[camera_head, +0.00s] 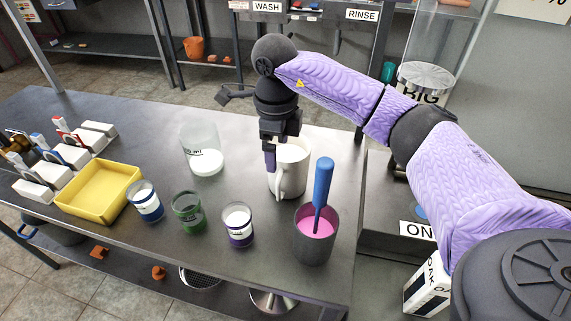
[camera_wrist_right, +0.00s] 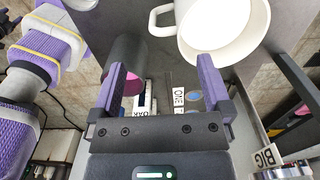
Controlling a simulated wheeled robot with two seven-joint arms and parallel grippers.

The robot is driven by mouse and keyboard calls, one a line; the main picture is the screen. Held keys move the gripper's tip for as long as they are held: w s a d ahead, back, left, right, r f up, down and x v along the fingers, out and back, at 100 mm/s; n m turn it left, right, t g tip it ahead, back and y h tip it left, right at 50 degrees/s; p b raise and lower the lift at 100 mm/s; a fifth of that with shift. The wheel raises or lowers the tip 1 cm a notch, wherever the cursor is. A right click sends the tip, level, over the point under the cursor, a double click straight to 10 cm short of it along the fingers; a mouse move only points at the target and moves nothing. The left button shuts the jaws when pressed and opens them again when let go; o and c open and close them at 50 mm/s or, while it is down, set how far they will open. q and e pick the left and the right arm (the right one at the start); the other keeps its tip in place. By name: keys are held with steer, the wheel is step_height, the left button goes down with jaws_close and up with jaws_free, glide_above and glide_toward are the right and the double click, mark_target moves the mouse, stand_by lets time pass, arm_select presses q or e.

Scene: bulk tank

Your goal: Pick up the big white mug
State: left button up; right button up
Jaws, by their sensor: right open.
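The big white mug (camera_head: 293,178) stands upright on the dark table in the head view, its handle toward the front. My right gripper (camera_head: 275,154) points down at the mug's back-left side. One finger shows beside the mug; the other is hard to make out there. In the right wrist view the gripper (camera_wrist_right: 160,82) is open, with nothing held between its fingers. The mug (camera_wrist_right: 186,42) lies beyond the fingertips at the top, cut off by the frame, and the right-hand finger overlaps its rim. I cannot tell whether they touch. My left gripper is not in view.
A grey cup (camera_head: 314,246) with pink contents and a blue-handled tool (camera_head: 322,185) stands just front-right of the mug. Several small jars (camera_head: 238,226), a clear vessel (camera_head: 203,145) and a yellow tray (camera_head: 98,192) stand to the left. A dispenser (camera_head: 425,80) stands behind right.

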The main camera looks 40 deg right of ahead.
mark_target(280, 173)
steer(key=f+b, duration=0.2)
steer(key=f, duration=0.6)
steer(key=shift+d+f, duration=0.1)
steer(key=shift+d, duration=0.1)
steer(key=shift+f, duration=0.15)
steer(key=shift+c, duration=0.4)
steer(key=c, duration=0.7)
jaws_close()
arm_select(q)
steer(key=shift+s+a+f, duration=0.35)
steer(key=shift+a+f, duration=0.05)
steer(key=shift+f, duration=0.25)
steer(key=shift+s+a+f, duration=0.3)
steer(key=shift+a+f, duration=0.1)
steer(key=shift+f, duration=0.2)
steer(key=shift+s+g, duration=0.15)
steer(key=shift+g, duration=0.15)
